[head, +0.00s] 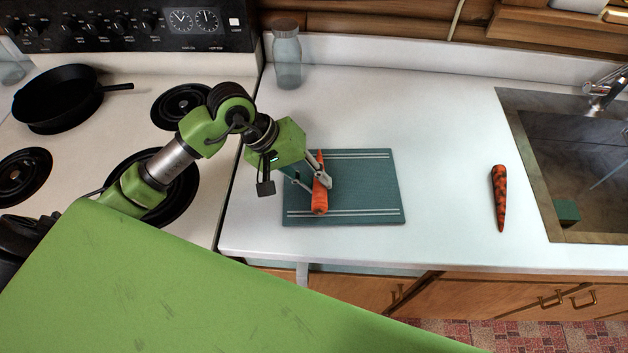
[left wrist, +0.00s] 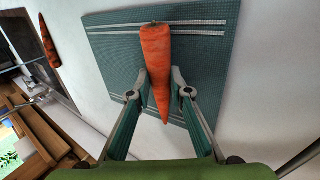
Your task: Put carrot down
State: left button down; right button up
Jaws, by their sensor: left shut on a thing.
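An orange carrot (head: 320,198) is between the fingers of my left gripper (head: 312,184), over the teal cutting board (head: 365,187) on the white counter. In the left wrist view the carrot (left wrist: 156,55) points its narrow end toward the wrist, and the left gripper (left wrist: 160,85) is shut on its middle. The board (left wrist: 110,45) lies behind it. I cannot tell whether the carrot touches the board. A second carrot (head: 499,198), with dark patches, lies on the counter right of the board. My right gripper is not in view.
A stove (head: 70,150) with a black skillet (head: 60,98) is at the left. A glass jar (head: 287,55) stands at the back of the counter. A sink (head: 575,150) is at the right. The counter between board and dark-patched carrot is clear.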

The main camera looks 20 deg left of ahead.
pick_arm(q)
jog(key=shift+s+a+f+b, duration=0.1)
jog(key=shift+s+f+b, duration=0.3)
jog(key=shift+f, duration=0.5)
jog(key=c, duration=2.2)
grip_release()
jog(key=shift+s, duration=0.1)
jog(key=shift+o, duration=0.3)
jog(key=shift+w+f, duration=0.1)
jog(key=shift+w, duration=0.4)
jog(key=shift+s+r, duration=0.1)
jog(key=shift+r, duration=0.15)
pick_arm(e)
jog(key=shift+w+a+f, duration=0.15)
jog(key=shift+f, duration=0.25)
pick_arm(q)
jog(key=shift+r+p, duration=0.1)
jog(key=shift+p, duration=0.2)
